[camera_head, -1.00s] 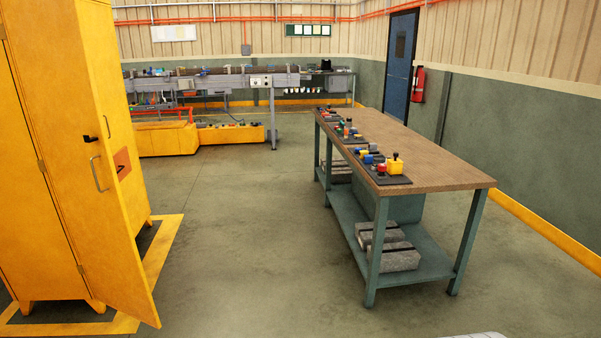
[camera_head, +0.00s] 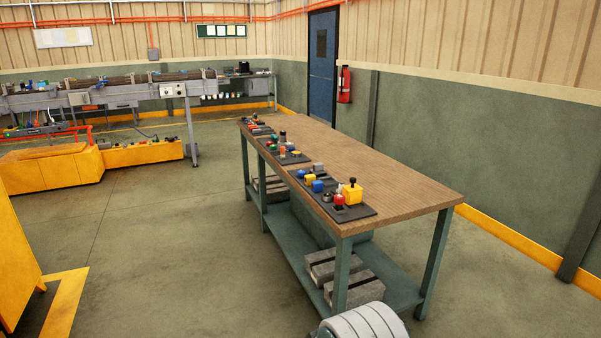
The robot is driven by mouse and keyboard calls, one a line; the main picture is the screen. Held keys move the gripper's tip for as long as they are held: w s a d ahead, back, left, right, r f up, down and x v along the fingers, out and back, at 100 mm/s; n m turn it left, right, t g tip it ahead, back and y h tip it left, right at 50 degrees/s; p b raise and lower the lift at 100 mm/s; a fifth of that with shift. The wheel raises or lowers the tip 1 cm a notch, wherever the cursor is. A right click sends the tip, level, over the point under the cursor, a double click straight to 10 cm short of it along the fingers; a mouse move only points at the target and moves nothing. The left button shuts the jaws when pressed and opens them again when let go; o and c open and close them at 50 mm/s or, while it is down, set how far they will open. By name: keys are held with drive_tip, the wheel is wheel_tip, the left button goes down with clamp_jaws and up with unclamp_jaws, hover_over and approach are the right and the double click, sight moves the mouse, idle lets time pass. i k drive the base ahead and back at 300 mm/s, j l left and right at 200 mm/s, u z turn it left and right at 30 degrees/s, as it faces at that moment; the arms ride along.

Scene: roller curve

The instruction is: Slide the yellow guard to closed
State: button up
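I cannot single out the yellow guard for sure. A small yellow block (camera_head: 351,194) with a black knob stands on a dark plate at the near end of the workbench. Low yellow-orange housings (camera_head: 52,167) stand on the floor below the roller conveyor (camera_head: 110,84) at the back left. A grey-white ribbed rounded part at the bottom edge looks like part of my arm. My gripper's fingers are not in view.
The wooden-topped workbench (camera_head: 400,190) with teal legs stands at centre right, with grey blocks on its lower shelf. A yellow cabinet (camera_head: 15,255) is cut off at the left edge. Floor (camera_head: 160,235) between cabinet and bench is clear.

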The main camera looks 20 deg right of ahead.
sight(352, 193)
drive_tip(key=i+z, duration=0.25)
drive_tip(key=i, duration=0.45)
drive_tip(key=i+j+z, duration=0.25)
drive_tip(key=i, duration=0.5)
drive_tip(key=i+l+z, duration=0.1)
drive_tip(key=i+z, duration=0.75)
drive_tip(key=i+j+z, duration=0.25)
drive_tip(key=i+z, duration=0.2)
